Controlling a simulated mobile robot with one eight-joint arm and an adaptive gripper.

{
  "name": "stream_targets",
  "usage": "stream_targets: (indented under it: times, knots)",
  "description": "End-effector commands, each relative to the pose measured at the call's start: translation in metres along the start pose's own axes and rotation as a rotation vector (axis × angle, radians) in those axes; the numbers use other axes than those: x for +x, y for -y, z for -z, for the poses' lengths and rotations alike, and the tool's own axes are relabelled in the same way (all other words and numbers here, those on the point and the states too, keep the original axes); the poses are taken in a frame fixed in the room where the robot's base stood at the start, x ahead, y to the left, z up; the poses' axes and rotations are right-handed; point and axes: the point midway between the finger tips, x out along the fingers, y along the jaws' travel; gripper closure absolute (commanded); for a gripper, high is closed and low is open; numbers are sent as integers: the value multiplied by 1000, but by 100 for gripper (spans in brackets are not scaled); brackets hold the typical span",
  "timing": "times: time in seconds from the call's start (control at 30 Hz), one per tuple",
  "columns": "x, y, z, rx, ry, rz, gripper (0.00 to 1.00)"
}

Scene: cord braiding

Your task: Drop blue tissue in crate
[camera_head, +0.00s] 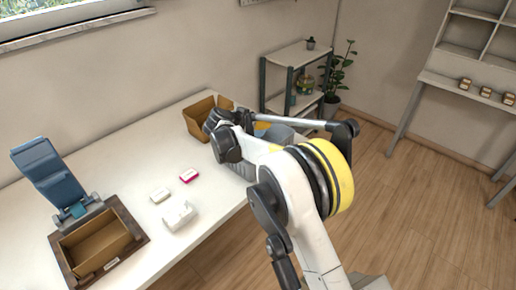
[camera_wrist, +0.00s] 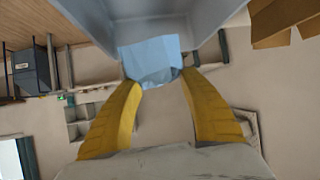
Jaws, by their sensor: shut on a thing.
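My gripper (camera_wrist: 157,80) is shut on the blue tissue (camera_wrist: 150,60), a pale blue crumpled piece between its two yellow fingertips in the wrist view. Grey-blue crate walls (camera_wrist: 215,18) rise close around the tissue at the top of that view. In the head view the grey crate (camera_head: 287,134) stands at the far right end of the white table, partly covered by my arm.
An open brown cardboard box (camera_head: 198,122) stands beside the crate, behind my arm. A pink-and-white item (camera_head: 189,176), a small white box (camera_head: 160,195) and a white object (camera_head: 179,215) lie mid-table. A brown tray (camera_head: 97,246) and blue stand (camera_head: 50,172) are at left.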

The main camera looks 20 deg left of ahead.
Motion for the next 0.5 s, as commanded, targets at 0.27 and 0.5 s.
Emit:
stream_targets:
  times: [0.27, 0.5]
  knots:
    - [0, 0, -1, 0, 0, 0, 44]
    - [0, 0, -1, 0, 0, 0, 25]
